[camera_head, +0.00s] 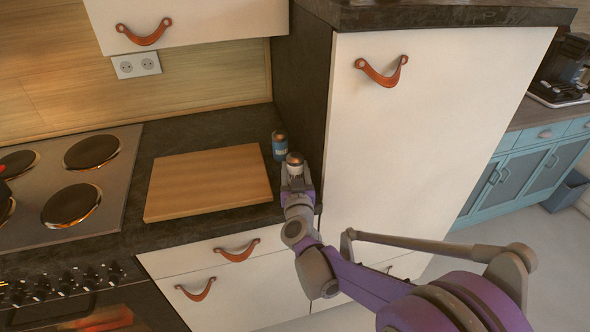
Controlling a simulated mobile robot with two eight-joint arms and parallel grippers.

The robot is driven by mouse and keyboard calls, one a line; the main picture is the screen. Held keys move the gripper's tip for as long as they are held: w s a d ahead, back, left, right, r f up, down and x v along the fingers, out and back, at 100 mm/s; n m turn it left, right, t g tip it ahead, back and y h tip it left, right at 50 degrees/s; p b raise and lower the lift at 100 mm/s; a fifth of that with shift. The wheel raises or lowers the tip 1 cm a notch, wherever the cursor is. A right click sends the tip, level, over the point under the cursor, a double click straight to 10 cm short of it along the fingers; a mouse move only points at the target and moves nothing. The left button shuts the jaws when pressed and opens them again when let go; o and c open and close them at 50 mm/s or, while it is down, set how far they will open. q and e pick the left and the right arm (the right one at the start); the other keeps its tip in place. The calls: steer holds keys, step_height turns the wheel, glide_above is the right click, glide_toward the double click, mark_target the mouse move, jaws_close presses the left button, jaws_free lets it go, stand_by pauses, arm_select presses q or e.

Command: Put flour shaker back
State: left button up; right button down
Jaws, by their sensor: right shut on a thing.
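A shaker with a rounded metallic cap (295,159) shows at the end of my right arm, at the counter's right end beside the tall cabinet. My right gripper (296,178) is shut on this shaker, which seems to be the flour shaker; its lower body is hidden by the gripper. I cannot tell whether its base touches the counter. A second shaker (279,146) with a blue body and metallic cap stands upright on the dark counter just behind it, to the left. My left gripper is not in view.
A wooden cutting board (208,182) lies left of the shakers. A stove (60,190) with several hotplates is farther left. The tall white cabinet (420,130) closes off the counter's right side. Drawers with leather pulls (237,251) are below.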

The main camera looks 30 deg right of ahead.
steer(key=shift+c, duration=2.3)
jaws_free()
steer(key=shift+f, duration=0.1)
